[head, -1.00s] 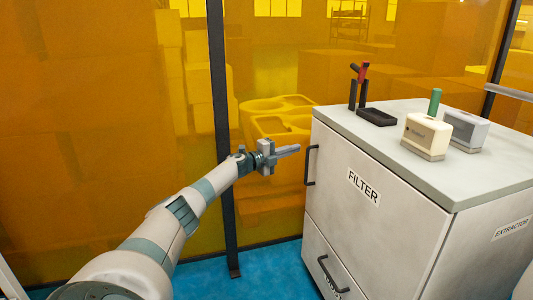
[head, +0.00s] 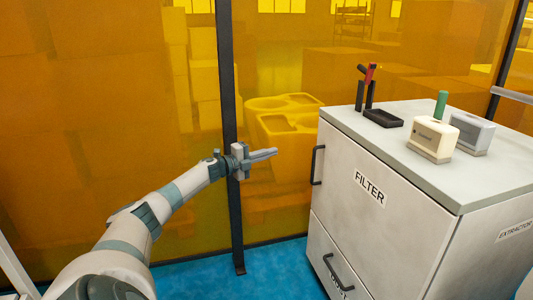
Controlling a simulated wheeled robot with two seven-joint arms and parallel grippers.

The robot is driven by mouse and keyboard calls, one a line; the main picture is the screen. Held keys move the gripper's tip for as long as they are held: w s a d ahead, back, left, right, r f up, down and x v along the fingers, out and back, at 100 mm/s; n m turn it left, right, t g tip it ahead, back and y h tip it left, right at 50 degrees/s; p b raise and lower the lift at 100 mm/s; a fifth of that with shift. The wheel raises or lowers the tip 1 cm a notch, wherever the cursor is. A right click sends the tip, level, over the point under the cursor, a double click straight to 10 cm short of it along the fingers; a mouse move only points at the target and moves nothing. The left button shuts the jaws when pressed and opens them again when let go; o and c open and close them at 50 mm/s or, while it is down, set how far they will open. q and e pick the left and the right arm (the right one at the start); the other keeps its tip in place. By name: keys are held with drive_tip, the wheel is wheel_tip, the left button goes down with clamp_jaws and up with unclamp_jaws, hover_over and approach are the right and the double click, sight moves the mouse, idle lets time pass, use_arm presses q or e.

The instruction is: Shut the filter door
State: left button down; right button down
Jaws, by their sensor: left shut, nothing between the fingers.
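The filter door (head: 384,217) is the upper front panel of the light grey cabinet, with a "FILTER" label on it. It looks flush with the cabinet front. Its black handle (head: 317,165) is at its left edge. My left gripper (head: 275,153) is shut and empty, to the left of the handle and apart from it, with its fingers pointing right. My right gripper is not in view.
A lower drawer with a black handle (head: 337,272) is below the door. On the cabinet top (head: 440,188) stand a black tray (head: 383,118), a tool with a red part and two small boxes. A dark post (head: 228,110) stands behind my left arm, before amber panels.

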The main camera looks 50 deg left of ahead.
use_arm(q)
drive_tip(key=shift+s+a, duration=0.2)
drive_tip(key=shift+s, duration=0.25)
idle(0.4)
